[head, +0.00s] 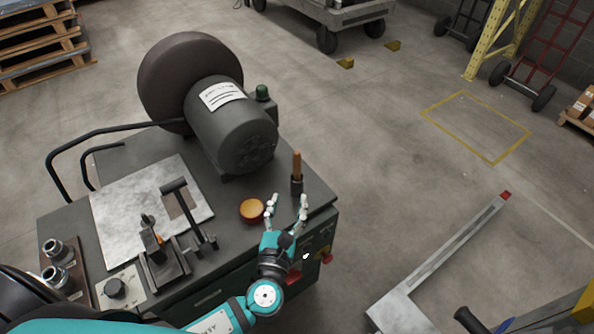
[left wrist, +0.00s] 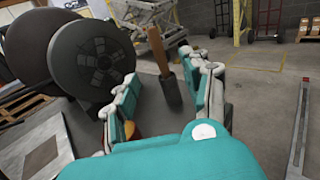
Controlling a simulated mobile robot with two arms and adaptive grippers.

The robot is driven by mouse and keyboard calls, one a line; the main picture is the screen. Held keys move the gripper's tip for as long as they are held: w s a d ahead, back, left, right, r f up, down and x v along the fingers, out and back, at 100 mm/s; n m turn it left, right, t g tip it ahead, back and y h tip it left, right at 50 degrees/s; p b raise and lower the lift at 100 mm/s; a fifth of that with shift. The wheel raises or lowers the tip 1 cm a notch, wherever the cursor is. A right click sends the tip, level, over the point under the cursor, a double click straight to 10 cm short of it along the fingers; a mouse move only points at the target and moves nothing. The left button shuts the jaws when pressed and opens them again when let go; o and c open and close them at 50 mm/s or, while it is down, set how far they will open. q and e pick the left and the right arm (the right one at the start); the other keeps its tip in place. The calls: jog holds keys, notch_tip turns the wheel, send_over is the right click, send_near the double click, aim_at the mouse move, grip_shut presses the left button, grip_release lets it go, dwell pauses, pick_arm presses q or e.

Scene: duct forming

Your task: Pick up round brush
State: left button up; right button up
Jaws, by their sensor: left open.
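The round brush (head: 297,172) stands upright at the right corner of the machine top, with an orange-brown wooden handle above a dark lower part. It also shows in the left wrist view (left wrist: 166,72), ahead of and between my fingers. My left gripper (head: 287,200) is open and empty, just in front of the brush and apart from it. Its two fingers also show in the left wrist view (left wrist: 165,95). My right gripper is in neither view.
An orange round disc (head: 252,210) lies just left of my left gripper. A large motor with a wheel (head: 232,125) stands behind. A lever clamp (head: 175,250) and a metal plate (head: 130,205) are at left. Open floor lies right of the machine.

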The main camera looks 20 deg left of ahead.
aim_at(296, 167)
pick_arm(q)
jog(key=w, duration=0.2)
jog(key=w+p, duration=0.1)
jog(key=w, duration=0.2)
jog(key=w+a, duration=0.1)
jog(key=w, duration=0.3)
jog(key=w+p, duration=0.1)
jog(key=w, duration=0.2)
jog(key=shift+w+a, duration=0.15)
jog(key=shift+a, duration=0.25)
jog(key=shift+w+f, duration=0.15)
jog(key=shift+w, duration=0.3)
jog(key=shift+c, duration=1)
grip_shut()
